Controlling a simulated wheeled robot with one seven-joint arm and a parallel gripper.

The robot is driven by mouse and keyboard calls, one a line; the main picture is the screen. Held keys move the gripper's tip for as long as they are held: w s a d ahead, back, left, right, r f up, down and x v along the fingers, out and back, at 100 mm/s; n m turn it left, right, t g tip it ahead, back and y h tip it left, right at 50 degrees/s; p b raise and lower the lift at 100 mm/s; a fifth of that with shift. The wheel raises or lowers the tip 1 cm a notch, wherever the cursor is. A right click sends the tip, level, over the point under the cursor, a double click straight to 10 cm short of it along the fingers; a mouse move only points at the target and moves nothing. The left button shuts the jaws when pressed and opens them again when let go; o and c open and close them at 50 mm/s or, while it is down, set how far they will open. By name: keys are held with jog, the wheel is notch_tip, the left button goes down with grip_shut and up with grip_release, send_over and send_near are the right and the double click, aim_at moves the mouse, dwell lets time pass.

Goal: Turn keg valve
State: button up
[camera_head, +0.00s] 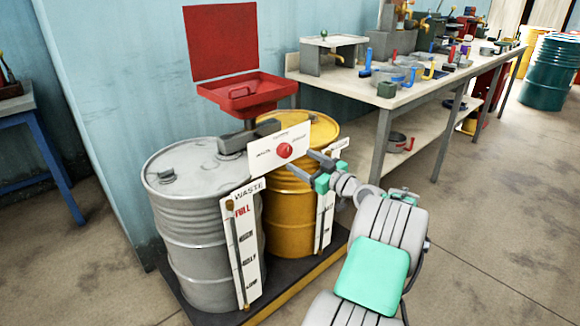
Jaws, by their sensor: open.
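The valve is a round red knob (285,151) on a white plate (262,154) with small dark markings. The plate stands at the top between a grey drum (185,215) and a yellow drum (284,215). A grey block (238,141) sits behind the plate. My gripper (299,160) is open and empty, its two fingers pointing at the plate. The fingertips are just right of and slightly below the knob in the picture. I cannot tell whether they touch the plate. The knob's marked position is too small to read.
White level gauges stand on the fronts of the grey drum (242,245) and yellow drum (326,205). A red open-lidded basin (240,92) rises behind. A long cluttered workbench (405,98) runs along the right wall. A blue-legged table (40,130) is at left. Floor at right is clear.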

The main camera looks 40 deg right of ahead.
aim_at(288, 153)
jog(key=w, duration=0.6)
jog(key=shift+w+a+b, duration=0.15)
jog(key=shift+w+b, duration=0.05)
jog(key=shift+b, duration=0.15)
jog(key=shift+c, duration=0.3)
jog(key=c, duration=1.3)
